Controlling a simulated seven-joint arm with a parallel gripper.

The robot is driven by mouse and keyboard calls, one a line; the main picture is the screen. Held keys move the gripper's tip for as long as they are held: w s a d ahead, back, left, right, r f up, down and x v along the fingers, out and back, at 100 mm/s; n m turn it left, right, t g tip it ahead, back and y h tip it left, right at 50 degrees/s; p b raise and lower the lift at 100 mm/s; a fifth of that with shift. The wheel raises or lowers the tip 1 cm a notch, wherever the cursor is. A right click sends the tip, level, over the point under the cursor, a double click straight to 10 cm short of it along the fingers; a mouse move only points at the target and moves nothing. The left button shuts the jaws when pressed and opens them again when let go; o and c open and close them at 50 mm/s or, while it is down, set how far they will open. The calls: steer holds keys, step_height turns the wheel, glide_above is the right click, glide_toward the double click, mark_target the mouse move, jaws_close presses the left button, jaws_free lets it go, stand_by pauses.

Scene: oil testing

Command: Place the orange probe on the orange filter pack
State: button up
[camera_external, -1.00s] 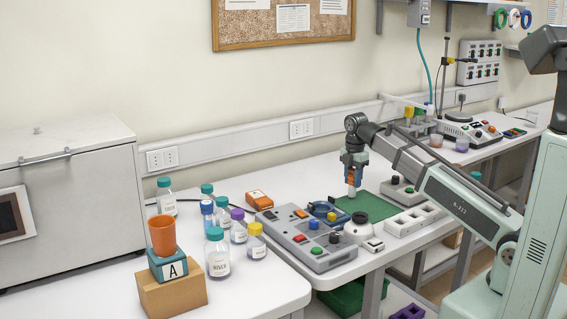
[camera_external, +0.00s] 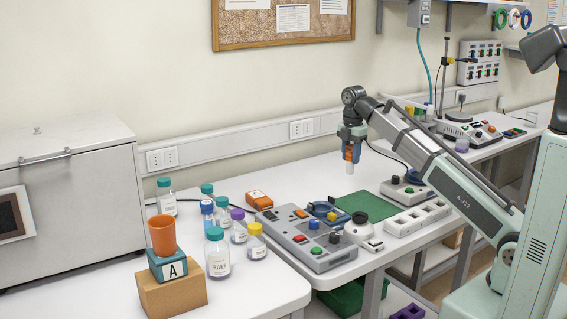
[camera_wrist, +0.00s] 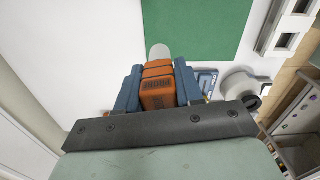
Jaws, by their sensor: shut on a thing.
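My gripper (camera_external: 351,145) is shut on the orange probe (camera_external: 350,153) and holds it in the air, pointing down with its pale tip lowest. In the wrist view the orange probe (camera_wrist: 158,88) sits between the two blue fingers of my gripper (camera_wrist: 158,80). The probe is above the table, near the back-left side of the green mat. An orange block with a dark marking, which looks like the orange filter pack (camera_external: 259,200), lies on the table to the left of my gripper, apart from it.
A grey button panel (camera_external: 300,258) stands between the orange block and the green mat (camera_external: 371,203). Several capped bottles (camera_external: 218,262) stand left of the block. A white round device (camera_external: 358,230) sits at the front. White table is clear behind the block.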

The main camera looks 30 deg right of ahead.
steer(key=a+n, duration=0.1)
steer(key=a, duration=0.7)
step_height(320, 180, up, 4)
glide_above(259, 197)
steer(key=shift+w+d+f+m, duration=0.1)
steer(key=shift+f+m, duration=0.6)
steer(key=shift+f, duration=1.95)
steer(key=shift+d+f+m, duration=0.1)
steer(key=shift+f+m, duration=0.6)
steer(key=shift+f, duration=1.9)
steer(key=shift+f, duration=0.1)
steer(key=o, duration=1.1)
